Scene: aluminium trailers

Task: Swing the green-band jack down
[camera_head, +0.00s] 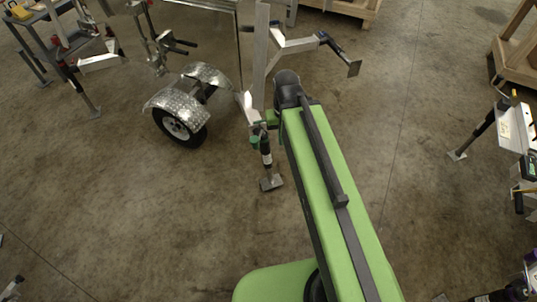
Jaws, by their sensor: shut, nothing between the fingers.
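The green-band jack (265,153) is near the picture's middle, just left of the end of my green arm. Its dark tube points down, close to upright with a slight tilt, and a green band shows near its top. Its flat metal foot (271,183) is at the lower end; I cannot tell if it touches the floor. Its upper mount is beside the trailer's metal beam (261,50) and partly covered by my arm. My gripper does not show; the arm's end and its black joint hide that area.
A trailer wheel under a tread-plate fender (200,78) stands left of the jack. Another jack with a blue part (330,42) sticks out sideways at upper right. More jacks stand at the far left and right edge (475,135). Wooden frames (520,55) are upper right. The floor between is clear.

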